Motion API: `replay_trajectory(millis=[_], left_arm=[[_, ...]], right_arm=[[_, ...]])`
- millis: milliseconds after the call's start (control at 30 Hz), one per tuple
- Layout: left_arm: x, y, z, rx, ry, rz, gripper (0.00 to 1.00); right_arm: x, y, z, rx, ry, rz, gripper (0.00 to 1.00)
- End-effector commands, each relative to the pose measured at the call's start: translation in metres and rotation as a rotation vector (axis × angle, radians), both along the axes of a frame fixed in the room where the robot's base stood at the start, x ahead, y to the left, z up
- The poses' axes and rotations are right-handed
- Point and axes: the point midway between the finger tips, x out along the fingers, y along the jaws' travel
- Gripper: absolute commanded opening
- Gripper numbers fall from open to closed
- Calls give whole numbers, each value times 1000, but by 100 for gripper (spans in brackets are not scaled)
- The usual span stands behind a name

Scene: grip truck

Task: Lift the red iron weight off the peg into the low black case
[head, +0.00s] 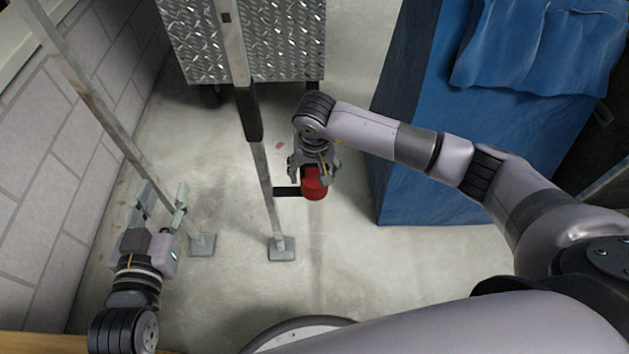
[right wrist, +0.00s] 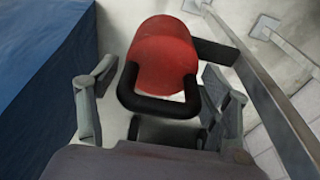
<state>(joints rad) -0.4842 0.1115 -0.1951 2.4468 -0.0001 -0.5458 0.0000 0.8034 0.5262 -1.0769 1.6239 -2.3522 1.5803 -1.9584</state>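The red iron weight (head: 314,188) has a rounded red body and a black loop handle, clearest in the right wrist view (right wrist: 162,55). It is at the end of a short black peg (head: 287,191) on a metal post; the peg also shows in the right wrist view (right wrist: 215,48). How the weight rests on it is hidden. My right gripper (head: 310,172) is over the weight, fingers apart on either side of the handle, with gaps visible in the right wrist view (right wrist: 157,85). My left gripper (head: 160,197) is open and empty at the left. I cannot make out the low black case.
The upright metal post (head: 262,180) stands on a foot plate, with another post (head: 110,125) to its left. A diamond-plate surface (head: 255,40) is at the back. A blue covered block (head: 410,100) stands right of the weight. Concrete floor (head: 340,245) is clear in front.

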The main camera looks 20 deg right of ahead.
Motion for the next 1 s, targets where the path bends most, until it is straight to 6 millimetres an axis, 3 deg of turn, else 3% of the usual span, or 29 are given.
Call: replay_trajectory(millis=[1000], left_arm=[[0,0,0,0,2,1,40]], right_arm=[[0,0,0,0,0,0,1]])
